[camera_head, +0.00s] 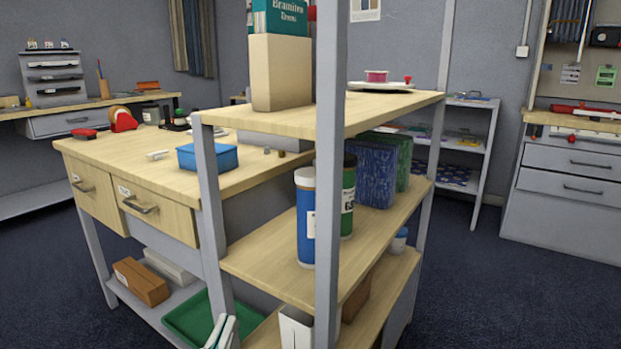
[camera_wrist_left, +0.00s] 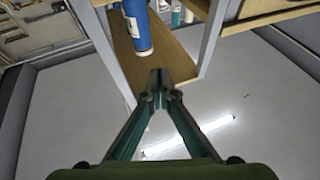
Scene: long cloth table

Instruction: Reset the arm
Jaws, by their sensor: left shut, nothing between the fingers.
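My left gripper (camera_head: 222,334) shows only by its fingertips at the bottom edge of the head view, in front of the shelf unit's lower part. In the left wrist view the left gripper (camera_wrist_left: 158,88) has its fingers brought together at the tips, with nothing between them. The tips appear in front of a wooden shelf board (camera_wrist_left: 135,60) with a blue bottle (camera_wrist_left: 137,28) above them in the picture; I see no contact. Most of my left arm is hidden. My right gripper is in neither view.
A shelf unit with a grey post (camera_head: 327,180) stands close ahead, holding the blue bottle (camera_head: 305,220) and a green bottle (camera_head: 348,195). A wooden workbench (camera_head: 110,150) stands behind left, with a green tray (camera_head: 185,318) below. Open floor (camera_head: 500,290) lies right.

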